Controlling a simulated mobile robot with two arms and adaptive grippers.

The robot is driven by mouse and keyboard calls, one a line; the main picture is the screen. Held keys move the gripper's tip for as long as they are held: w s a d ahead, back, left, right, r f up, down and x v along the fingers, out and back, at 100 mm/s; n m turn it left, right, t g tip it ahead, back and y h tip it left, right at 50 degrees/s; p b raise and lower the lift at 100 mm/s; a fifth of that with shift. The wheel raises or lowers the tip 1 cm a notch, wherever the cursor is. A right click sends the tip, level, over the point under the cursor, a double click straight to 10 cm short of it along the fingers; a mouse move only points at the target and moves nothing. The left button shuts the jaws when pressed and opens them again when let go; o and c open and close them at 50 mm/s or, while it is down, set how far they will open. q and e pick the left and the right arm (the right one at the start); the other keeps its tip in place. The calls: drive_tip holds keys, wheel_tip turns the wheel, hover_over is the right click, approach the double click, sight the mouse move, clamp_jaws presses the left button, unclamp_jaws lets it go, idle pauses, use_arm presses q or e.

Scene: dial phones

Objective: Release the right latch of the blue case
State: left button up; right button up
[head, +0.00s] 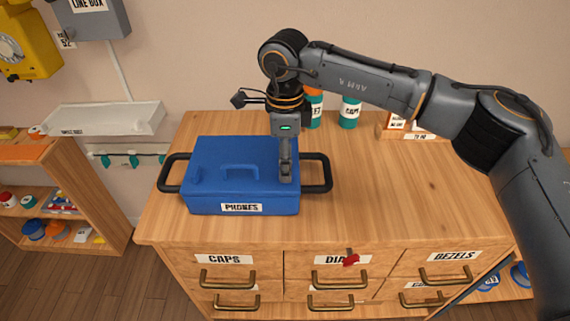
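The blue case (215,160), labelled PHONES, sits on the wooden cabinet top with its lid down. It has a blue handle (241,168) on the lid and black side handles (328,172). A small raised blue latch (197,175) shows at its left end. My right gripper (286,178) points down at the case's right end. Its fingers overlap the lid's right edge in the picture and hide the right latch. Whether the fingers touch the latch, or are parted, is not clear. My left gripper is out of view.
Teal bottles with orange tops (350,112) and a wooden box (400,128) stand at the back of the cabinet top (400,190).

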wheel_tip(320, 180, up, 10)
drive_tip(key=shift+f, duration=0.15)
idle(0.4)
